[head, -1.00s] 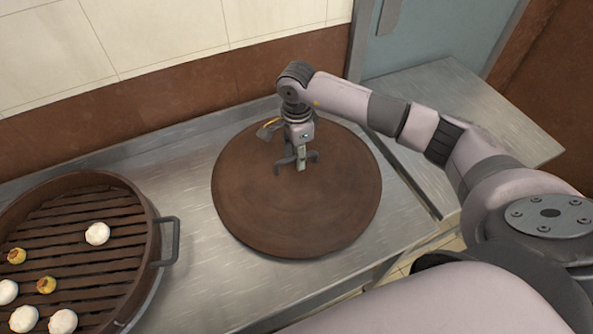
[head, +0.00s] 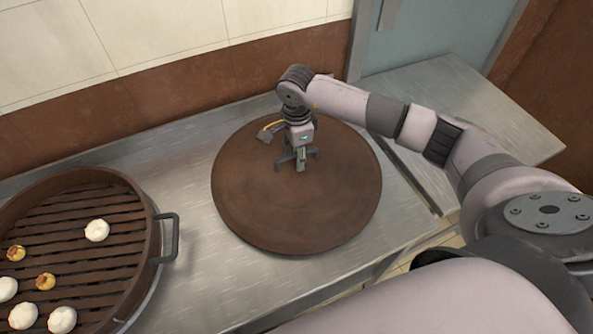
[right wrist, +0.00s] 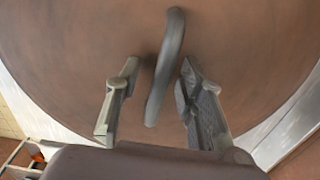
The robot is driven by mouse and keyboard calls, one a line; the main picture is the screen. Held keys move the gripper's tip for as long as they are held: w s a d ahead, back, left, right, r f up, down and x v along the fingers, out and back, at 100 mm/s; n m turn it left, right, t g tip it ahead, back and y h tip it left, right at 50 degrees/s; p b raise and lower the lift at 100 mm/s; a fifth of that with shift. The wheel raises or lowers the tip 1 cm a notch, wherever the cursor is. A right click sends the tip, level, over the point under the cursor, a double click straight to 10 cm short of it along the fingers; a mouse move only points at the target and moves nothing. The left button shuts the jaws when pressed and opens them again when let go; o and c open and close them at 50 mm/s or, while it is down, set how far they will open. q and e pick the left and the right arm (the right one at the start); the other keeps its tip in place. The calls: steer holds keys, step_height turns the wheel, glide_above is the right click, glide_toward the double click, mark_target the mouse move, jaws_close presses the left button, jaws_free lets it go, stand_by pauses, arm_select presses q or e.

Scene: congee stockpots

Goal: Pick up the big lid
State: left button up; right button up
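The big lid (head: 290,215) is a wide, round brown disc lying flat on the steel counter, right of the steamer. My right gripper (head: 297,166) points down over the middle of the lid's upper half. In the right wrist view the lid (right wrist: 60,50) fills most of the picture. Its curved grey handle (right wrist: 166,70) stands between the two fingers of my right gripper (right wrist: 158,85), which are open, with a gap on each side of the handle. In the head view the handle is hidden by the gripper. My left gripper is not in view.
A round slatted steamer (head: 155,205) with several white buns and yellow dumplings stands at the left, its side handle (head: 168,238) facing the lid. A tiled wall (head: 170,35) runs behind the counter (head: 190,270). A second steel table (head: 480,110) is at the right.

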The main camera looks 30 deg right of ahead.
steer(key=shift+c, duration=0.2)
jaws_close()
stand_by(0.4)
steer(key=shift+w, duration=0.1)
stand_by(0.6)
